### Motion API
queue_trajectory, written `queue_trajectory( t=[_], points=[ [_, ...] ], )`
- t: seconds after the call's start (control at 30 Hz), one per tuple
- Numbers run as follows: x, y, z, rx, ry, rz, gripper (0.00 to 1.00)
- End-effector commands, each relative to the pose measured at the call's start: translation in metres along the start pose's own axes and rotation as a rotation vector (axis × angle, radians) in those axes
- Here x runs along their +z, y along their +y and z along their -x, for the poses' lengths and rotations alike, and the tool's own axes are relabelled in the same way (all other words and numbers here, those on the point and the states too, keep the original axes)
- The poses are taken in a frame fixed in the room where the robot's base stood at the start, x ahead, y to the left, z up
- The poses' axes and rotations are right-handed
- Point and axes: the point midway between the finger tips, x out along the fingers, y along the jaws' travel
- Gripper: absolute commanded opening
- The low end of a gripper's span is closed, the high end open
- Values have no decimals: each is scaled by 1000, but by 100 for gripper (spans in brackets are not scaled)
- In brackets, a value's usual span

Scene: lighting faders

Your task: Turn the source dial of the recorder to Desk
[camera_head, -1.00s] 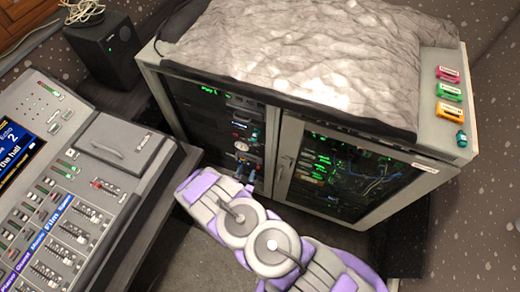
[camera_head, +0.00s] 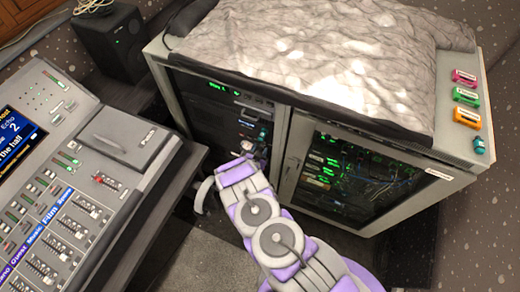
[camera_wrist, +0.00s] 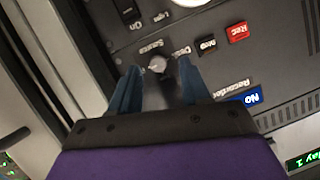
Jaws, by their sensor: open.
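The recorder (camera_wrist: 240,65) is a dark panel in the rack, seen upside down in the wrist view. Its source dial (camera_wrist: 157,64) is a small round knob with a light grey face, beside small white labels. Which label it points at is too small to tell. My gripper (camera_wrist: 158,75) is open, with one blue finger on each side of the dial. I cannot tell whether either finger touches it. In the head view, my gripper (camera_head: 256,150) reaches into the rack's left bay, and my arm hides much of the recorder.
The rack cabinet (camera_head: 285,155) has a glass door on the right bay. A mixing desk (camera_head: 95,190) stands close on the left.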

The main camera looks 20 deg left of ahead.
Motion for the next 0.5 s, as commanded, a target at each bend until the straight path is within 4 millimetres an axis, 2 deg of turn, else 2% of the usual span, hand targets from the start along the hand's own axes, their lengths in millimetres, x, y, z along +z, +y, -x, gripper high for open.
queue_trajectory(
  t=[0.2,0.5],
  points=[
    [-2,2,-16,0,2,-4,47],
    [-1,1,-18,0,0,0,47]
  ],
)
